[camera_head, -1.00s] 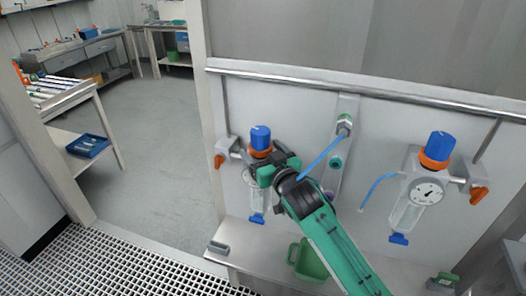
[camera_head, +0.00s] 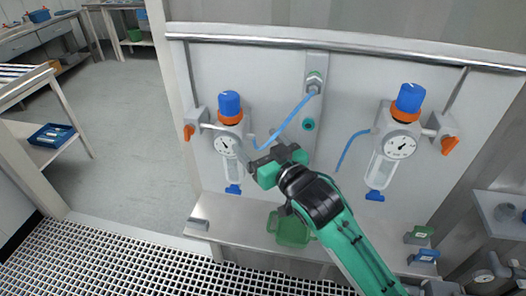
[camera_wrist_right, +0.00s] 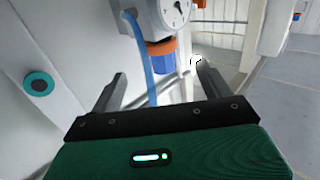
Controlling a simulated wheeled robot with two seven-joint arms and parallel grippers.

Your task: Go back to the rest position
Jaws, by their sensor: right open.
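My right gripper (camera_head: 262,168) is open in front of the wall panel, just right of the left filter unit. In the right wrist view its two fingers (camera_wrist_right: 162,88) stand apart with nothing clamped between them. The left unit has a blue knob (camera_head: 229,103), an orange collar, a gauge (camera_head: 227,145) and a clear bowl; its gauge also shows upside down in the wrist view (camera_wrist_right: 176,12). A blue hose (camera_head: 290,122) runs from the upper port (camera_head: 314,82) down towards the left unit. It passes behind the gripper in the wrist view (camera_wrist_right: 146,65). My left gripper is not in view.
A right filter unit (camera_head: 400,145) with a short blue hose (camera_head: 350,147) hangs on the panel. A green container (camera_head: 291,232) stands on the bench (camera_head: 235,215) below my arm. Small green and blue pieces (camera_head: 422,244) lie at the right. Open floor is at the left.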

